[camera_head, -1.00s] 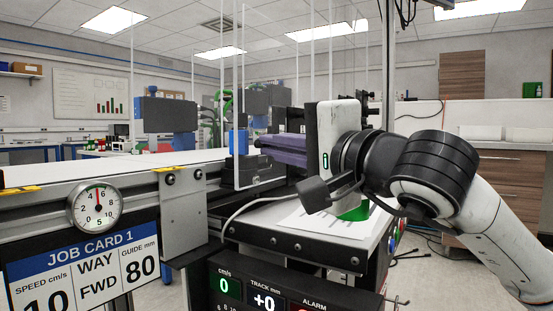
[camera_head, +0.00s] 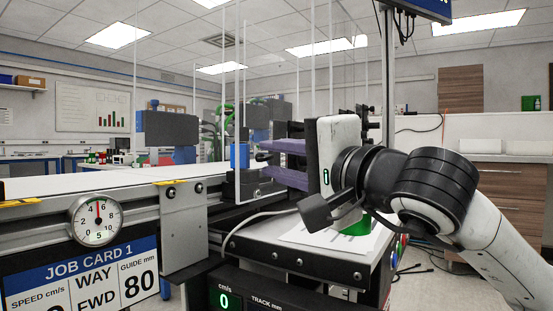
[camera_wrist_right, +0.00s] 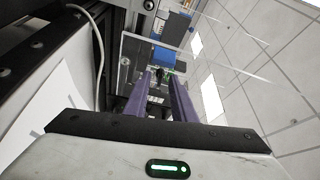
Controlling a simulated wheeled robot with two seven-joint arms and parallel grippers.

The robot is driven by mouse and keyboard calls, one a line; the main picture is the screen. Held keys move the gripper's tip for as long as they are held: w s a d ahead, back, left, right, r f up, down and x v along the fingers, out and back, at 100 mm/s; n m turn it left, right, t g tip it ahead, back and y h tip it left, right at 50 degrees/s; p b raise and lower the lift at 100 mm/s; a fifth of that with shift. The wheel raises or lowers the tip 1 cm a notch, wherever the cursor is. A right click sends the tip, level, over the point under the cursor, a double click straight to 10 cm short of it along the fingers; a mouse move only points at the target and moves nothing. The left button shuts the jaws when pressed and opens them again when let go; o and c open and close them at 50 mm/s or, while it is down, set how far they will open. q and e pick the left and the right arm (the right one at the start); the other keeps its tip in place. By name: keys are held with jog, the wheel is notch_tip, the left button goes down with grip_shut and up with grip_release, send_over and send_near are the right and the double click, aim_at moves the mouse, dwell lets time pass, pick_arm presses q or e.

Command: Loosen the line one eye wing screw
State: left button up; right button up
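My right gripper (camera_head: 265,160) comes in from the right with its two purple fingers apart and nothing seen held between them. Just beyond the fingertips is a blue block (camera_head: 239,156) on a dark mount (camera_head: 242,185) at the belt's edge, apparently the eye. A small dark part (camera_head: 262,157) sticks out from it toward the fingers, perhaps the wing screw; its shape is too small to tell. In the right wrist view the fingers (camera_wrist_right: 160,80) lie on either side of the gap, with the dark part (camera_wrist_right: 160,73) and blue block (camera_wrist_right: 163,57) beyond. My left gripper is not in view.
A clear panel (camera_head: 240,100) stands at the belt's edge by the blue block. A white conveyor belt (camera_head: 100,185) runs to the left, with a dial gauge (camera_head: 95,220) and job card (camera_head: 80,270) in front. A pale cable (camera_head: 250,210) curves below the gripper.

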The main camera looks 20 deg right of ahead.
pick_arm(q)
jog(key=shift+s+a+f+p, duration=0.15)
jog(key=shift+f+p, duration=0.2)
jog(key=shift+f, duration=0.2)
pick_arm(e)
jog(key=v, duration=1)
jog(key=shift+s, duration=0.15)
